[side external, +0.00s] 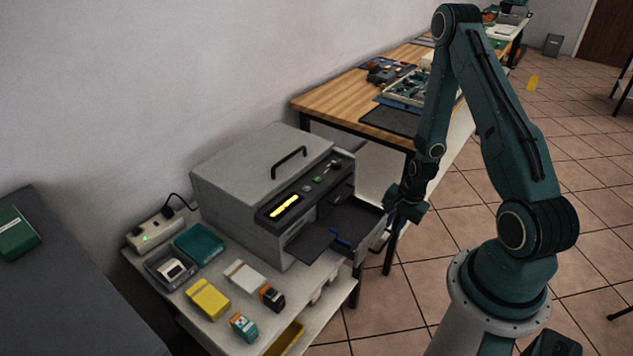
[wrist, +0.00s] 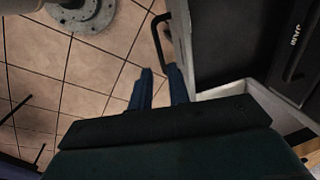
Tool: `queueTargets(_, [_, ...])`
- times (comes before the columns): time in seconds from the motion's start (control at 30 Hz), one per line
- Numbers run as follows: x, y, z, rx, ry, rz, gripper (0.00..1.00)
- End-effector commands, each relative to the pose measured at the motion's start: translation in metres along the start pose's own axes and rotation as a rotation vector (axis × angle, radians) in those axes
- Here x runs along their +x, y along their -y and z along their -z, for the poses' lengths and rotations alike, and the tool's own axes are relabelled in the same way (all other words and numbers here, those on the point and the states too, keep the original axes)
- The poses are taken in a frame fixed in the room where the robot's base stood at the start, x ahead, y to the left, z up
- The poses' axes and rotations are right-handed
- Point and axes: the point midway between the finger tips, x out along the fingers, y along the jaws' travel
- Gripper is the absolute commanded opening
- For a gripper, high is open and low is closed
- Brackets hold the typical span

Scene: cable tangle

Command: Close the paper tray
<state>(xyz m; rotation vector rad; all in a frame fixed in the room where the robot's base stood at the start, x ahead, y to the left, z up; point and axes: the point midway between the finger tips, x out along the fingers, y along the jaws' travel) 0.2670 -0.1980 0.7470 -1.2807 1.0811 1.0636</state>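The grey printer (side external: 262,185) stands on a white table, with its dark paper tray (side external: 355,218) pulled out at the front. The tray's light rim also shows in the wrist view (wrist: 225,90). A black loop handle (wrist: 157,30) sticks out from the tray's outer face. My gripper (side external: 392,215) is at the tray's outer end. In the wrist view, my gripper (wrist: 160,72) has its two blue fingers apart, with floor visible between them. The right finger overlaps the handle's lower end; I cannot tell whether they touch. Nothing is seen held.
A dark flap (side external: 310,243) juts out beside the tray. A wooden workbench (side external: 345,100) stands behind. Open tiled floor lies to the right.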

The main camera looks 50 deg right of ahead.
Motion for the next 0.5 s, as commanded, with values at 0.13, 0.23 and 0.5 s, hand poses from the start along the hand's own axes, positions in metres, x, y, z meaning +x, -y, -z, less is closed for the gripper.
queueTargets(0.13, [0.016, -0.001, -0.001, 0.000, 0.002, -0.002, 0.18])
queueTargets(0.23, [0.026, 0.000, 0.000, -0.001, 0.001, -0.001, 0.18])
queueTargets(0.5, [0.053, 0.000, 0.000, -0.001, 0.000, 0.000, 0.18])
